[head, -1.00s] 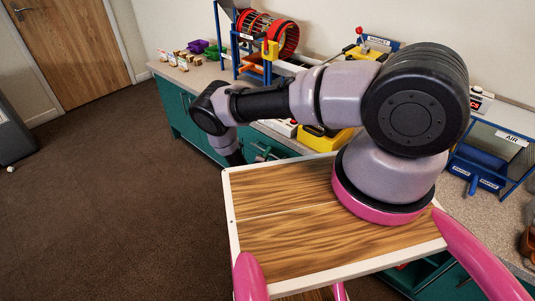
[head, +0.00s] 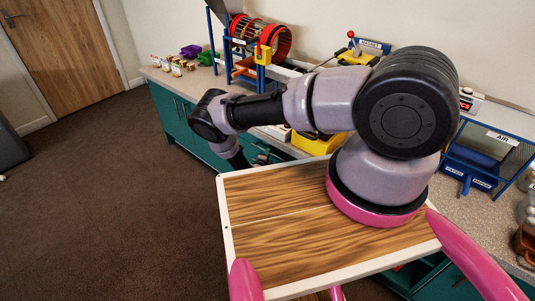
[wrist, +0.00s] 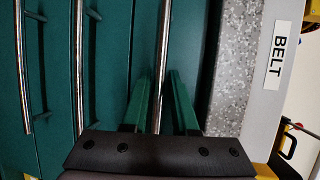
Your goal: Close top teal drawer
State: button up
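The top teal drawer (wrist: 190,55) is the front nearest the speckled worktop in the wrist view. Its long metal handle (wrist: 162,45) runs between the two green fingers of my gripper (wrist: 159,100). The fingers are apart, one on each side of the handle; I cannot tell whether either touches it. In the head view my gripper end (head: 240,160) is low at the teal cabinet front and partly hidden by my arm. How far the drawer stands out cannot be told.
Lower teal fronts with metal handles (wrist: 79,60) lie to the left in the wrist view. The speckled worktop (wrist: 235,85) has a BELT label (wrist: 278,55) beside it. A yellow box (head: 318,143) and drum machine (head: 262,38) stand on the worktop. Carpet (head: 110,200) is clear.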

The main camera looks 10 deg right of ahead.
jog(key=shift+o, duration=0.3)
jog(key=v, duration=1.1)
jog(key=shift+f, duration=0.1)
